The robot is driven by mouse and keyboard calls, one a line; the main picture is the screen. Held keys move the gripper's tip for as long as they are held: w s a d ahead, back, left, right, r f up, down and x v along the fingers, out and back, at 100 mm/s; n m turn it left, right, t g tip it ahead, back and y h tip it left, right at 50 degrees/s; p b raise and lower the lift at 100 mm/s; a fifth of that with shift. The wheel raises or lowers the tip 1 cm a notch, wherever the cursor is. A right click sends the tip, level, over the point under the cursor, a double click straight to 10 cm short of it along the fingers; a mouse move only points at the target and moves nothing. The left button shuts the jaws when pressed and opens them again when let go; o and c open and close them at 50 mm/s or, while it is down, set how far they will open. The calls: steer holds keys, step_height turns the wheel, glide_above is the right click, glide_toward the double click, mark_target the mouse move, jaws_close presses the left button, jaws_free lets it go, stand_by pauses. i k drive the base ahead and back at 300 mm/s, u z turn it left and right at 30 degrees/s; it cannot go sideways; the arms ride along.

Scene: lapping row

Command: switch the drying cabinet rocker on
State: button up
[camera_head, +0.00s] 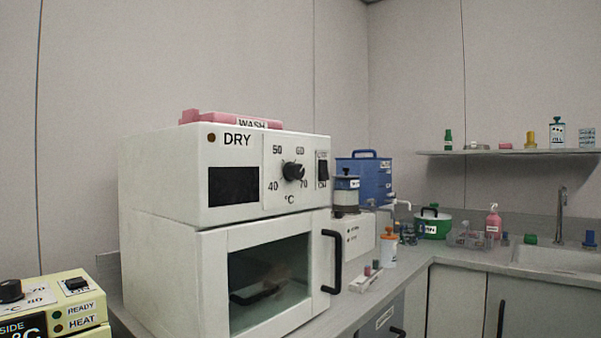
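The drying cabinet (178,250) is a white box on the counter, left of centre in the head view, with "DRY" on its upper panel. Its black rocker (323,170) sits at the right end of that panel, beside the temperature dial (293,171). The labels above and below the rocker are too small to read surely, and I cannot tell which way it is tipped. The indicator lamp (211,137) left of "DRY" looks dull brown. The glass door below is closed. My gripper is not in view.
A pink "WASH" item (230,120) lies on the cabinet top. The black door handle (332,262) sticks out below the rocker. A yellow device (62,305) stands at lower left. Bottles and a blue tank (372,178) stand on the right. The space before the rocker looks clear.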

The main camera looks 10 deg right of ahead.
mark_target(323, 164)
steer(key=u, duration=1)
steer(key=k, duration=0.7)
steer(key=z, duration=1)
steer(key=i, duration=0.5)
